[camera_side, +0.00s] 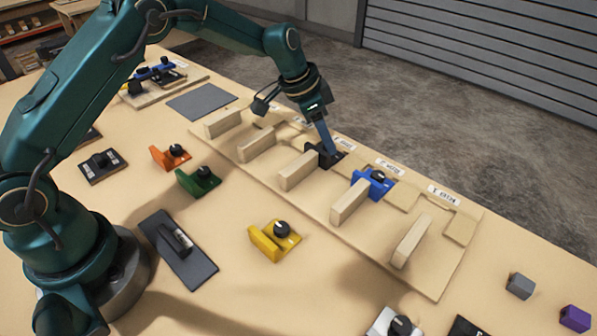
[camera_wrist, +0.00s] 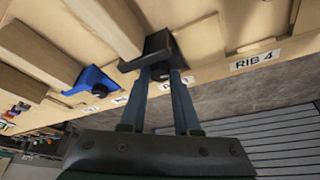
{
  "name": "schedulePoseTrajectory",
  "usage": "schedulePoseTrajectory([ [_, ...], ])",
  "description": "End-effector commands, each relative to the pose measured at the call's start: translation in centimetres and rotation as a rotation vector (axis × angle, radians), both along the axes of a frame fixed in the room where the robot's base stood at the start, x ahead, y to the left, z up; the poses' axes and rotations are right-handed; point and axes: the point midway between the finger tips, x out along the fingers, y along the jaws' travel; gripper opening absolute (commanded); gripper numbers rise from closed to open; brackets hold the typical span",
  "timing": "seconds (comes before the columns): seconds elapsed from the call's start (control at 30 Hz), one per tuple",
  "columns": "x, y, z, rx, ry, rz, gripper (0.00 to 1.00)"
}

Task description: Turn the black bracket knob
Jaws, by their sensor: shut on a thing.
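The black bracket (camera_side: 324,160) sits on the wooden board beside a wooden rib, seen in the side view. It also shows in the wrist view (camera_wrist: 157,43), against the end of a rib. Its dark round knob (camera_wrist: 160,72) shows between my fingertips in the wrist view. My gripper (camera_side: 325,146) points down at the bracket and its two fingers are shut on the knob. In the side view the fingers hide the knob, so I cannot tell how far it is turned.
The wooden board (camera_side: 375,264) carries several upright ribs and label strips. A blue bracket (camera_side: 374,183) sits on the board to the right. Orange (camera_side: 171,156), green (camera_side: 198,181) and yellow (camera_side: 273,241) brackets lie on the table. Grey (camera_side: 520,285) and purple (camera_side: 575,318) blocks lie at right.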

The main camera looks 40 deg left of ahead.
Motion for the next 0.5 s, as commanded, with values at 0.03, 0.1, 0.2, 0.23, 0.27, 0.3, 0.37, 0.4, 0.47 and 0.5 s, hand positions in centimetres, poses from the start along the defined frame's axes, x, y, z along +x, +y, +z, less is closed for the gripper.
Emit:
schedulePoseTrajectory([
  [0.03, 0.10, 0.12, -0.01, -0.001, 0.000, -0.043, 0.00],
  [0.1, 0.15, 0.18, -0.02, 0.000, -0.001, -0.110, 0.00],
  [0.2, 0.21, 0.23, -0.04, -0.001, -0.001, -0.206, 0.00],
  [0.23, 0.24, 0.25, -0.02, -0.001, -0.002, -0.235, 0.00],
  [0.27, 0.27, 0.26, -0.01, 0.000, -0.003, -0.262, 0.00],
  [0.3, 0.30, 0.28, -0.03, 0.000, -0.002, -0.300, 0.00],
  [0.37, 0.32, 0.33, -0.04, 0.000, -0.002, -0.353, 0.00],
  [0.4, 0.34, 0.33, -0.03, 0.001, -0.002, -0.383, 0.00],
  [0.47, 0.37, 0.34, -0.03, 0.001, -0.002, -0.423, 0.00],
  [0.5, 0.38, 0.34, 0.00, 0.001, -0.003, -0.448, 0.00],
])
